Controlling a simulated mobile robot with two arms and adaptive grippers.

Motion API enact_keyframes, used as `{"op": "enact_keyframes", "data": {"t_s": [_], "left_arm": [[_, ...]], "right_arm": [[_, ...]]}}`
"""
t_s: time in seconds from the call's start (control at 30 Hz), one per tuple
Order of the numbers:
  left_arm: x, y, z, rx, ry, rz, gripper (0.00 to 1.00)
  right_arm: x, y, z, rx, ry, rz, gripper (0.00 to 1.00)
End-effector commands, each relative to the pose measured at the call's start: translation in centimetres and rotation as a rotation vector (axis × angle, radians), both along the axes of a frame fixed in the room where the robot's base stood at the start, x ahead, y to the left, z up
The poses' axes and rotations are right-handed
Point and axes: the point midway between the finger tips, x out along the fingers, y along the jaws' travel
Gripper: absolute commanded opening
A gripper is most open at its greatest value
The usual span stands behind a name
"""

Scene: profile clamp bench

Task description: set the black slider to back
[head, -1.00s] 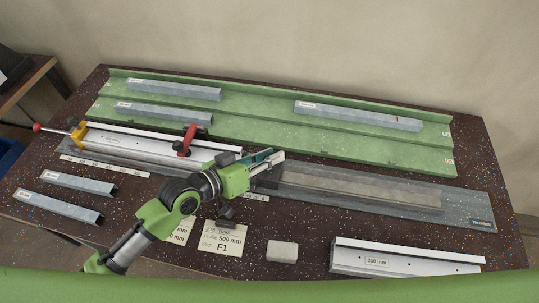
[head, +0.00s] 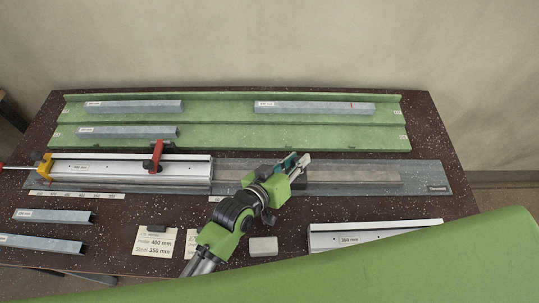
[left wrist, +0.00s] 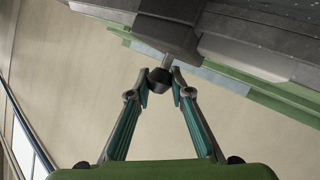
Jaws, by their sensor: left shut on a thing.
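In the head view my left gripper (head: 299,161) is over the long grey bench plate (head: 432,176), right of the clamped silver profile. In the left wrist view its fingers (left wrist: 160,84) are closed around a small black knob (left wrist: 159,76) on a short metal pin. The pin comes out of a dark block (left wrist: 165,33), which looks like the black slider. In the head view the slider (head: 262,171) shows only as a dark piece, largely hidden behind my gripper and wrist. My right gripper is not in view.
The silver profile (head: 110,170) has a red-handled clamp (head: 156,158) and a yellow end piece (head: 43,170). A green rack (head: 230,136) with grey bars lies behind. Cards, a pale block (head: 264,246) and another silver profile (head: 350,238) lie in front.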

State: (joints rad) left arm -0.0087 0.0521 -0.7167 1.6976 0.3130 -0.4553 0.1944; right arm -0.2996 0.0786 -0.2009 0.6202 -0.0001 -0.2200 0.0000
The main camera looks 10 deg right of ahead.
Motion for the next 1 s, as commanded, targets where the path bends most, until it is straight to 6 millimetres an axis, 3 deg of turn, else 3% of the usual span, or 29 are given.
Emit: {"op": "enact_keyframes", "data": {"t_s": [0.1, 0.23, 0.67, 0.7, 0.77, 1.0], "left_arm": [[-0.5, -2.2, 0.2, -0.005, 0.001, -0.002, 0.0], [-0.7, -3.4, 0.2, -0.003, -0.001, -0.001, 0.0], [-0.7, -3.9, 0.1, -0.002, -0.004, -0.001, 0.0], [-0.7, -3.9, 0.1, -0.001, -0.004, 0.0, 0.22], [-0.7, -3.8, 0.1, -0.001, -0.004, 0.0, 0.38], [-0.7, -3.8, 0.0, -0.001, -0.002, 0.0, 0.38]], "right_arm": [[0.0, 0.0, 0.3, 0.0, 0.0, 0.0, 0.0], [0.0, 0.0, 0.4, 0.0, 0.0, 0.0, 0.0], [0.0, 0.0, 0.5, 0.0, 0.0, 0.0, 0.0], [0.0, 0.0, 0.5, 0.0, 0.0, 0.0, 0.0], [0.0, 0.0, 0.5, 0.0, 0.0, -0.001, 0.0], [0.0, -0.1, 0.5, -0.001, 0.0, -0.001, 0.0]]}}
